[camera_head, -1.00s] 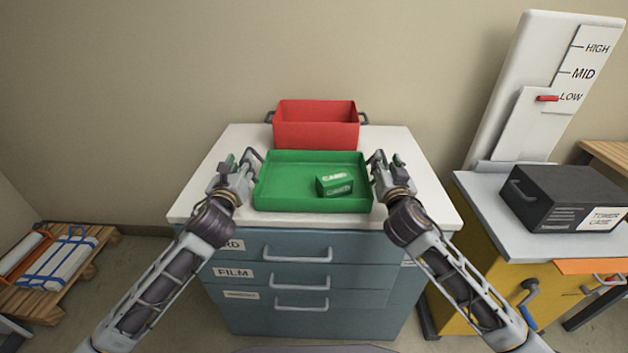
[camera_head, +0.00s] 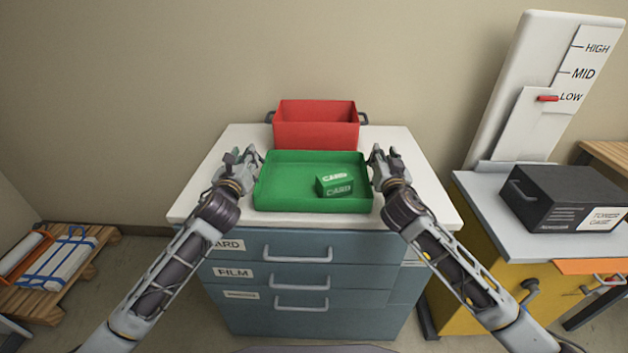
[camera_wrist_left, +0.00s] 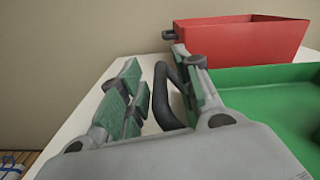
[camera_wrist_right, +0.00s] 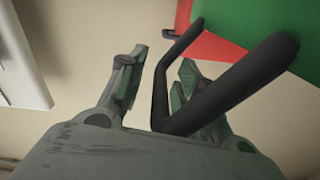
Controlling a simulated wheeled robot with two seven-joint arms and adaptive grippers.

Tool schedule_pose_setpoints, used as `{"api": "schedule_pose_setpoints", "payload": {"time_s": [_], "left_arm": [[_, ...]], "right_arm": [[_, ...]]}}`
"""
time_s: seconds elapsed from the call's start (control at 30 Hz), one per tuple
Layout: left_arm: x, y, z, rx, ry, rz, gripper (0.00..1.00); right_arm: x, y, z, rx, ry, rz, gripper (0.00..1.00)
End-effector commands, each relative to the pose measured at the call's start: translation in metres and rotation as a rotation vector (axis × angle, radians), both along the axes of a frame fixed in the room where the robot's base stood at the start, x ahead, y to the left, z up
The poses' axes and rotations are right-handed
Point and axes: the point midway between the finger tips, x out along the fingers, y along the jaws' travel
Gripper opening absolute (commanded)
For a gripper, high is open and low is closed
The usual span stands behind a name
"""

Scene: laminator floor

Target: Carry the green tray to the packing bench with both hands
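The green tray (camera_head: 285,202) sits level on the white top of a drawer cabinet, with a green box labelled CARD (camera_head: 335,187) inside at its right. My left gripper (camera_head: 247,158) is at the tray's left side. In the left wrist view, its fingers are apart with the dark tray handle (camera_wrist_left: 171,98) between them and a gap beside the handle. My right gripper (camera_head: 381,155) is at the right side. In the right wrist view, its fingers are apart, with part of the other dark handle (camera_wrist_right: 160,95) between them.
A red bin (camera_head: 315,128) stands right behind the tray. The drawer cabinet (camera_head: 345,260) is below. At right are a yellow cabinet (camera_head: 455,270) with a black case (camera_head: 560,195) and a tall white level panel (camera_head: 530,90). A pallet (camera_head: 50,300) lies at left on the floor.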

Motion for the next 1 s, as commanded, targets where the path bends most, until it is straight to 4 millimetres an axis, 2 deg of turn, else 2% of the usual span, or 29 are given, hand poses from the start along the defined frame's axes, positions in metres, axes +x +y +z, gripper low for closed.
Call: {"api": "schedule_pose_setpoints", "payload": {"time_s": [0.03,0.2,0.23,1.0], "left_arm": [[-0.0001,0.0,0.0001,0.0,0.0,0.0,0.23],[-0.0001,0.0002,0.0,0.0,0.0,0.0,0.01],[-0.0001,0.0003,-0.0001,0.001,0.0,0.001,0.0],[0.0004,0.0022,0.0037,0.007,-0.002,0.003,0.0]], "right_arm": [[-0.0001,0.0001,0.0,0.0,0.0,0.0,0.23],[-0.0001,0.0,-0.0001,0.0,0.0,0.0,0.01],[-0.0001,-0.0001,0.0,0.0,0.0,0.0,0.0],[0.0004,-0.0022,0.0038,-0.004,0.0,-0.003,0.0]]}}
